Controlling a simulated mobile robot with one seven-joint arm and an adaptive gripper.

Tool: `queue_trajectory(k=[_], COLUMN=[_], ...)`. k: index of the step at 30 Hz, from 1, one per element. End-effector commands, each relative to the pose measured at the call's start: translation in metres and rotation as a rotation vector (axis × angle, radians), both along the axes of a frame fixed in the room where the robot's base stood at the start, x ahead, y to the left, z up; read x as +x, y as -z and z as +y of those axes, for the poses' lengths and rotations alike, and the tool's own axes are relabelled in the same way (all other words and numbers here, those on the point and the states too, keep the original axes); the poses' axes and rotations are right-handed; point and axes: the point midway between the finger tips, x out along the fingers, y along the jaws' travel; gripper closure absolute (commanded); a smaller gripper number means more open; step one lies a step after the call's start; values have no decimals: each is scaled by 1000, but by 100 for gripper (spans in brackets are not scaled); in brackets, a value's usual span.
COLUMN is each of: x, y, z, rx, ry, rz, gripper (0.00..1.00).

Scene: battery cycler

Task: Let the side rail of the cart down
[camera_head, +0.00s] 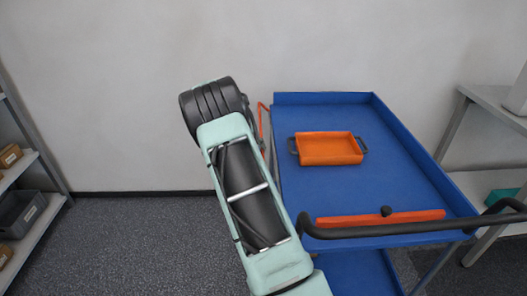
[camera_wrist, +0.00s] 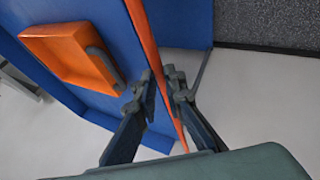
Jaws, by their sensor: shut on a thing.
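The blue cart (camera_head: 400,180) stands right of centre in the head view. Its orange side rail (camera_head: 262,118) shows as a thin strip along the cart's left edge, mostly hidden behind my arm. In the wrist view the rail (camera_wrist: 143,35) runs as a long orange bar from the top down between my fingers. My gripper (camera_wrist: 161,84) is shut on this rail, one finger on each side. In the head view my arm hides the gripper. I cannot tell the rail's exact tilt.
An orange tray (camera_head: 330,148) with dark handles lies on the cart top. An orange bar (camera_head: 350,219) with a black knob (camera_head: 386,211) lies at the near end, by the black push handle (camera_head: 420,229). Shelves stand at both sides. Floor left of the cart is clear.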

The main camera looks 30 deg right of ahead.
Motion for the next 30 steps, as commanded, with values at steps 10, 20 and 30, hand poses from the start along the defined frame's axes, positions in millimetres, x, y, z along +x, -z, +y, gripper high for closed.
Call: queue_trajectory(k=[10, 20, 30], x=[11, 14, 14], y=[34, 59, 70], z=[22, 28, 28], rx=[-303, -553, -624], ry=[-5, -1, 2], rz=[145, 265, 302], gripper=[100, 100, 100])
